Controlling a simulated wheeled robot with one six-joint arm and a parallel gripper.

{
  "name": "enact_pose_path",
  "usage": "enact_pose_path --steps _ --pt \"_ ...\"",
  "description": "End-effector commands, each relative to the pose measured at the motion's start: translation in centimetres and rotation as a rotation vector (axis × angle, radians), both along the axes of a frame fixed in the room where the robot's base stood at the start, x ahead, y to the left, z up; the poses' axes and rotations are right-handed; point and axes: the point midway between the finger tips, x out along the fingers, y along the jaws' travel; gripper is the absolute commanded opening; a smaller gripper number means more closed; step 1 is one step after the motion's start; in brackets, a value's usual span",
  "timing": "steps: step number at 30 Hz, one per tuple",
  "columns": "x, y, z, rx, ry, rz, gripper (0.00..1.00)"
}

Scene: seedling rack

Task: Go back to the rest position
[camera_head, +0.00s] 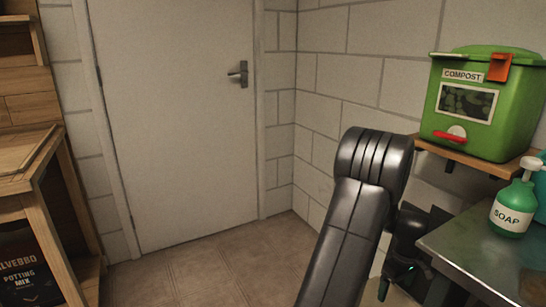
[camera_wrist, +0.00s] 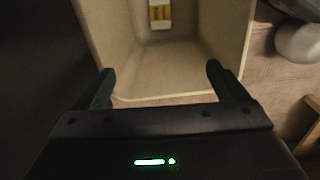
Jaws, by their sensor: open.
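My gripper (camera_wrist: 160,88) shows in the wrist view with its two dark fingers spread wide apart and nothing between them. It is above the near rim of a beige bin (camera_wrist: 205,62). A small yellow and white item (camera_wrist: 160,14) is inside the bin at its far end.
A green compost box (camera_head: 485,105) sits on a wooden shelf at right. A closed door (camera_head: 175,110) is behind. A wooden bench (camera_head: 25,185) is at left. The floor (camera_head: 200,270) between is clear.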

Motion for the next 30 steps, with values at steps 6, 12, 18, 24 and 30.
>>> enact_pose_path --steps 6,12,18,24,30 --pt "-0.1 0.0 -5.0 0.002 0.002 0.000 0.93" --pt "0.0 0.0 -4.9 -0.001 -0.002 0.000 0.93" --pt "0.0 0.0 -3.2 0.000 0.000 0.000 0.93" --pt "0.0 0.0 -2.8 0.000 0.000 0.000 0.93" --pt "0.0 0.0 -2.8 0.000 0.000 0.000 0.93"
